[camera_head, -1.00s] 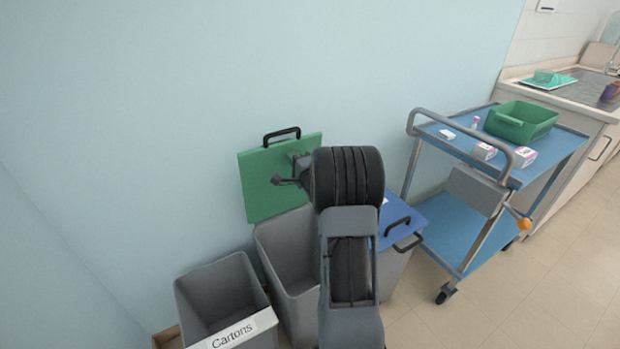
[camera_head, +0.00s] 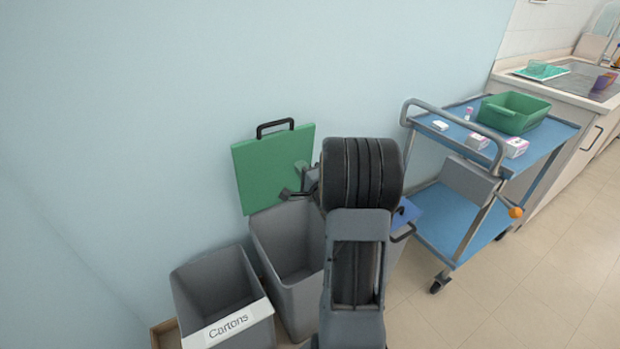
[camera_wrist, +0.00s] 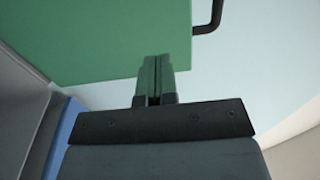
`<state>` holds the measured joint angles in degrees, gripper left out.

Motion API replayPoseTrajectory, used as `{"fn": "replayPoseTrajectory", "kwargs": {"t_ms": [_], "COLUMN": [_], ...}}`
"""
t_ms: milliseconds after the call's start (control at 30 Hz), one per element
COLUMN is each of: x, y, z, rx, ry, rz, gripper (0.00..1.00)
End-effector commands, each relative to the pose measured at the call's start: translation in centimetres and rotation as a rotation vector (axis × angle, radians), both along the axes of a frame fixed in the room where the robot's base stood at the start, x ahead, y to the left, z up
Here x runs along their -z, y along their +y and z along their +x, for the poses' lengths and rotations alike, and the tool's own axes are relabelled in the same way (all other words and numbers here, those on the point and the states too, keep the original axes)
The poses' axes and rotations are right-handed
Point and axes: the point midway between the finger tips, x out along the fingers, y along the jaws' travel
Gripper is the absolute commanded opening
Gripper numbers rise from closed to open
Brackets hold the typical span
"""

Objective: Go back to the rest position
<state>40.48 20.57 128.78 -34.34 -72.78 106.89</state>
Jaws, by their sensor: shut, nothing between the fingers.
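My gripper (camera_wrist: 153,82) is shut and empty in the wrist view, its two fingers together in front of the raised green lid (camera_wrist: 90,40). In the head view my gripper (camera_head: 287,193) is small and partly hidden behind my dark arm, in front of the lower right part of the green lid (camera_head: 262,165). The lid stands upright behind an open grey bin (camera_head: 268,240). I cannot tell whether the fingers touch the lid.
A grey bin labelled "Cartons" (camera_head: 200,285) stands open at the left. A bin with a blue lid (camera_head: 408,212) is partly hidden behind my arm. A blue trolley (camera_head: 455,222) carries a green tray (camera_head: 515,113) and small boxes. The floor at the right is clear.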

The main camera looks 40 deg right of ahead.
Motion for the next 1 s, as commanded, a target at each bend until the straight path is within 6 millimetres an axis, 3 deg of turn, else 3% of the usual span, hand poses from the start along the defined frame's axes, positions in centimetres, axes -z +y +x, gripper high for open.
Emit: {"fn": "replayPoseTrajectory", "kwargs": {"t_ms": [100, 300, 667, 767, 900, 1000], "x": [0.3, 0.6, 1.1, 3.3, 8.4, 9.5], "y": [0.1, 0.4, 0.5, -0.5, -2.5, -2.7], "z": [-2.0, -3.7, -4.2, -4.2, -5.9, -7.8], "rx": [0.005, 0.002, 0.014, 0.076, 0.163, 0.149], "ry": [0.001, 0.001, 0.032, 0.182, 0.557, 0.835], "rz": [0.001, 0.0, -0.065, -0.192, -0.403, -0.557], "gripper": [0.0, 0.0, 0.0, 0.0, 0.0, 0.0]}}
